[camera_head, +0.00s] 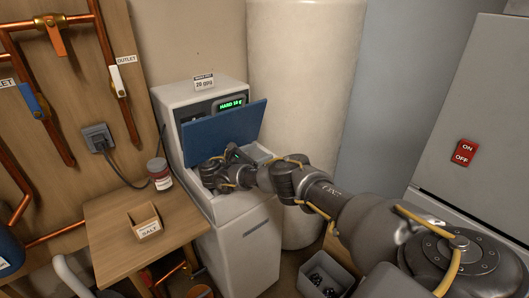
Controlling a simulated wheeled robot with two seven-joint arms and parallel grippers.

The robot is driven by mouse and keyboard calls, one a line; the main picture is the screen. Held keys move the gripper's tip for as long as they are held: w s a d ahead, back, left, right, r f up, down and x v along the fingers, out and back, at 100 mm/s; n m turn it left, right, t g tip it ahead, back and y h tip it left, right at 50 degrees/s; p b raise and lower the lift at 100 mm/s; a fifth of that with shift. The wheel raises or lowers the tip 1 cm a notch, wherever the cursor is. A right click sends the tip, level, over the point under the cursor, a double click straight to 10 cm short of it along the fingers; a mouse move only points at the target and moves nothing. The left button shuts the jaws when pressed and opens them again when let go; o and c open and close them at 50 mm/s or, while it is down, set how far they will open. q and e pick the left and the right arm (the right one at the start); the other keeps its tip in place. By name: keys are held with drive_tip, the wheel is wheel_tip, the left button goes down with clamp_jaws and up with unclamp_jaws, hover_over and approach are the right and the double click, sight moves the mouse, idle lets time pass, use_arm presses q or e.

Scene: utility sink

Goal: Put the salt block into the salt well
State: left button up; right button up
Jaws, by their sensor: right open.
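The water softener (243,232) is a white cabinet with its blue lid (222,136) raised. The salt well (252,152) is the light opening under that lid. My right gripper (228,153) is at this opening, in front of the lid. It is open, but its fingertips are small and partly hidden. I cannot make out a salt block in the well or between the fingers. A small open cardboard box labelled SALT (146,229) stands on the wooden table; no block shows in it. My left gripper is not in view.
The wooden table (106,246) stands left of the softener and holds a jar with a red label (159,173). A tall cream tank (305,75) stands behind. Copper pipes (102,35) run on the left wall board. A grey bin (333,268) is on the floor.

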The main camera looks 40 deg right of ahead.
drive_tip(key=a+p, duration=0.3)
drive_tip(key=a, duration=0.5)
drive_tip(key=shift+w+a+r, duration=0.1)
drive_tip(key=shift+w+a, duration=0.05)
drive_tip(key=shift+a, duration=0.3)
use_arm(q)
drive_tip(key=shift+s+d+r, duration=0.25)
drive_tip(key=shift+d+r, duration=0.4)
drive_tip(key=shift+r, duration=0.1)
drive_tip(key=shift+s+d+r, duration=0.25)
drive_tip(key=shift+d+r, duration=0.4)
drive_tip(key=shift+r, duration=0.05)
